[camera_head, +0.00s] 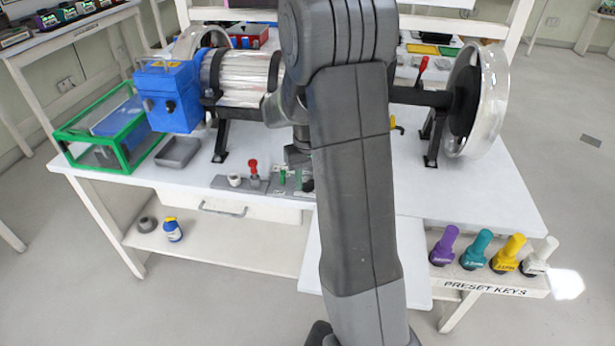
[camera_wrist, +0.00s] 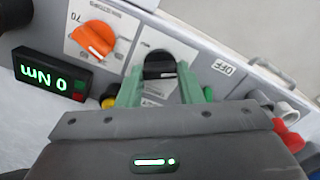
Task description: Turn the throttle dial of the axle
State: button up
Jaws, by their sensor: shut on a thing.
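The dial stands on a grey panel beside an orange dial (camera_wrist: 95,40). I cannot read the black dial's label, which is partly covered, so I cannot confirm it is the throttle. In the head view my arm hides most of the panel.
A lit display (camera_wrist: 52,75) reads upside down as 0 Nm. A red knob (camera_wrist: 287,133) and a yellow button (camera_wrist: 108,100) lie close to my gripper. A green-framed cage (camera_head: 112,130) and a grey tray (camera_head: 178,152) stand left; preset keys (camera_head: 476,250) stand front right.

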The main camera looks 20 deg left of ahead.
jog(key=o, duration=1)
notch_tip(320, 180, up, 14)
jog(key=shift+f+p, duration=0.1)
jog(key=shift+p, duration=0.8)
notch_tip(320, 180, down, 14)
jog(key=shift+r+b, duration=0.1)
jog(key=shift+b, duration=0.85)
